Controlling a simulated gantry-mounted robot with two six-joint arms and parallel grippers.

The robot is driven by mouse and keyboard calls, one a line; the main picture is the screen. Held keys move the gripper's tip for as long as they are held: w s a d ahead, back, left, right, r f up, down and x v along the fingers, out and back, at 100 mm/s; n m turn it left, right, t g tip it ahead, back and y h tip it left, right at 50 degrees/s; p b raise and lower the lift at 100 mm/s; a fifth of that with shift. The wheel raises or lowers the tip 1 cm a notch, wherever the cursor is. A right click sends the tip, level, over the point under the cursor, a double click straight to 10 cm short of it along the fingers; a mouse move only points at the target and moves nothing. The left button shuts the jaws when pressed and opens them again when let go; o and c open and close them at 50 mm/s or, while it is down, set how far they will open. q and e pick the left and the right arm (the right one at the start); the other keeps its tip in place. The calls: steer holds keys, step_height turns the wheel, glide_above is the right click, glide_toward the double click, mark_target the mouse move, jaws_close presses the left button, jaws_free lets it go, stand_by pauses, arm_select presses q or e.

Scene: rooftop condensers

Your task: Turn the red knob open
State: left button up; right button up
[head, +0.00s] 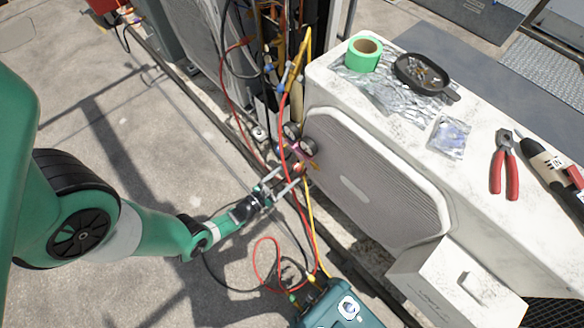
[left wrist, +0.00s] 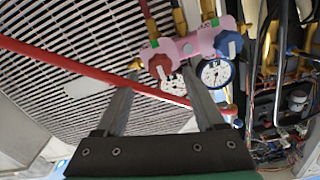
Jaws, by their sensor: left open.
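The pink gauge manifold (left wrist: 196,41) carries a red knob (left wrist: 160,66) on its left and a blue knob (left wrist: 228,43) on its right in the left wrist view. Two round gauges with white faces (left wrist: 215,73) sit by the knobs. In the head view the manifold (head: 299,148) hangs at the left end of the condenser. My left gripper (head: 287,177) reaches in from the left, just below the manifold. In the left wrist view its open fingers (left wrist: 157,80) lie to either side of the red knob; contact cannot be told. My right gripper is not in view.
A red hose (left wrist: 60,63) crosses the wrist view. Red and yellow hoses run down to a teal case (head: 335,308). The white condenser (head: 375,185) stands close on the right; green tape (head: 363,54) and red-handled pliers (head: 505,165) lie on top.

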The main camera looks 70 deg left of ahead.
mark_target(299, 166)
arm_select(q)
steer(key=shift+x, duration=1.3)
steer(key=shift+c, duration=0.3)
jaws_close()
